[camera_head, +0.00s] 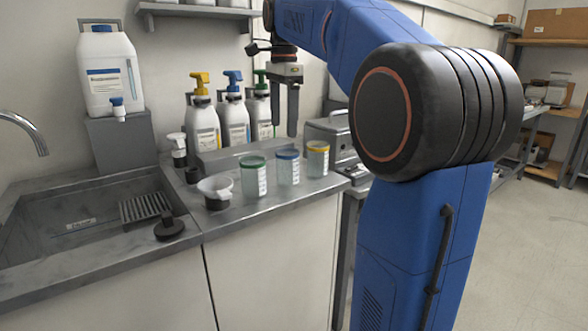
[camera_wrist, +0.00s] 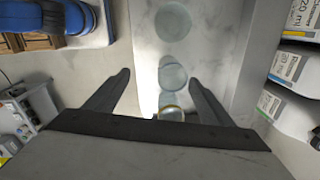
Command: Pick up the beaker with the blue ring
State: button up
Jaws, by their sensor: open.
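The beaker with the blue ring (camera_head: 288,168) stands upright on the grey counter, between the green-ringed beaker (camera_head: 253,177) and the yellow-ringed beaker (camera_head: 318,160). It is clear glass with a pale label. My gripper (camera_head: 284,128) is open and empty, pointing down, higher than the beakers. In the wrist view the blue-ringed beaker (camera_wrist: 172,77) appears as the middle of three round outlines, between my fingertips (camera_wrist: 160,77) in the picture and nearer the right one. The yellow rim (camera_wrist: 170,113) shows closer to the palm. Nothing touches the fingers.
Pump bottles with yellow (camera_head: 203,120), blue (camera_head: 234,115) and green tops stand behind the beakers on a raised ledge. A white funnel (camera_head: 215,188) sits left of them. A sink (camera_head: 80,225) is further left. A grey machine (camera_head: 338,138) stands right. The counter's front edge is close.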

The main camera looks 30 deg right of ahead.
jog(key=w+d+r+m, duration=0.2)
jog(key=w+d, duration=0.1)
jog(key=d, duration=0.1)
send_near(288, 166)
jog(key=shift+m+g, duration=0.3)
jog(key=w+f, duration=0.1)
jog(key=f, duration=0.1)
jog(key=d+f, duration=0.1)
jog(key=f, duration=0.1)
jog(key=w+d+f, duration=0.1)
jog(key=f, duration=0.1)
jog(key=shift+w+d+f, duration=0.15)
jog(key=shift+w, duration=0.2)
jog(key=shift+w+f, duration=0.2)
jog(key=shift+f, duration=1.1)
jog(key=shift+w+f, duration=0.2)
jog(key=shift+f, duration=1.15)
jog(key=c, duration=1.1)
